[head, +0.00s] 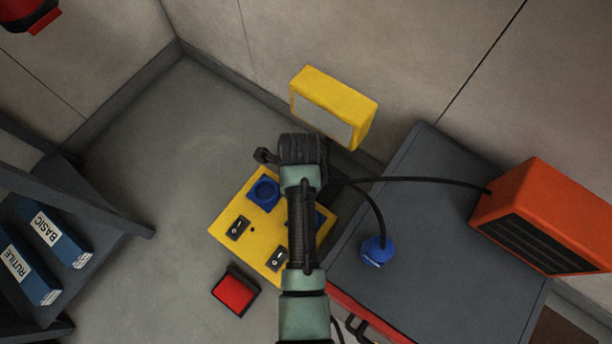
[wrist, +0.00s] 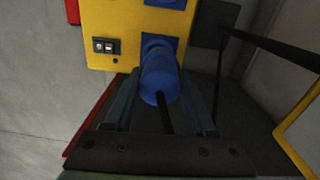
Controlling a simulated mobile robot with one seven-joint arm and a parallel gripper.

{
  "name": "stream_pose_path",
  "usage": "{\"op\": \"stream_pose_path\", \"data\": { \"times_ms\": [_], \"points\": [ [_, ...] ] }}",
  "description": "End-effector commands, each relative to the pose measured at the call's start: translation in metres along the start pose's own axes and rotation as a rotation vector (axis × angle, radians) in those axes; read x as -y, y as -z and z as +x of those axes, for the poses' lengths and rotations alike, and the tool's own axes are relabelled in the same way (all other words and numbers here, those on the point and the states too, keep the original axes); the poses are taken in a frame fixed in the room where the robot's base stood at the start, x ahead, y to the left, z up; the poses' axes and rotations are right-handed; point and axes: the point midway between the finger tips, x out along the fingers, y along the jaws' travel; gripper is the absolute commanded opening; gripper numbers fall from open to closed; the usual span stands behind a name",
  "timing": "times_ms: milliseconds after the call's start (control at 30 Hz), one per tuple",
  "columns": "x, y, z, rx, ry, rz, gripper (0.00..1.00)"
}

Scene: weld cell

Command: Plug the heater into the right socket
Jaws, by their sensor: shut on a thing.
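My gripper (wrist: 161,88) is shut on a blue plug (wrist: 159,77) with a black cable trailing from its back. The plug is in front of the right socket (wrist: 158,43) on the yellow panel; I cannot tell whether it is in it. In the head view my arm hides the gripper and part of the right socket (head: 319,219); the left socket (head: 264,192) is clear and empty. The orange heater (head: 540,220) stands on a dark cabinet top, a black cable running left from it. I cannot follow that cable past my arm.
Another blue plug (head: 376,252) lies on the cabinet top (head: 425,255), on a black cable. A yellow lamp (head: 334,104) stands behind my arm. A red box (head: 236,290) is below the yellow panel (head: 222,214). A shelf with blue boxes (head: 55,234) is at left.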

Motion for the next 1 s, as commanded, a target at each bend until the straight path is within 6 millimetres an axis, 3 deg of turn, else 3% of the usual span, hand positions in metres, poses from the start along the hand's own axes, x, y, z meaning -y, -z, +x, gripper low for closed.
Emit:
{"op": "stream_pose_path", "data": {
  "times_ms": [33,100,467,1000],
  "points": [
    [-0.003,0.007,0.016,0.002,0.000,0.041,0.00],
    [-0.005,0.014,0.025,0.003,0.001,0.083,0.00],
    [-0.006,0.020,0.043,0.008,0.003,0.121,0.00],
    [-0.005,0.019,0.088,0.008,0.003,0.119,0.00]
  ]
}}
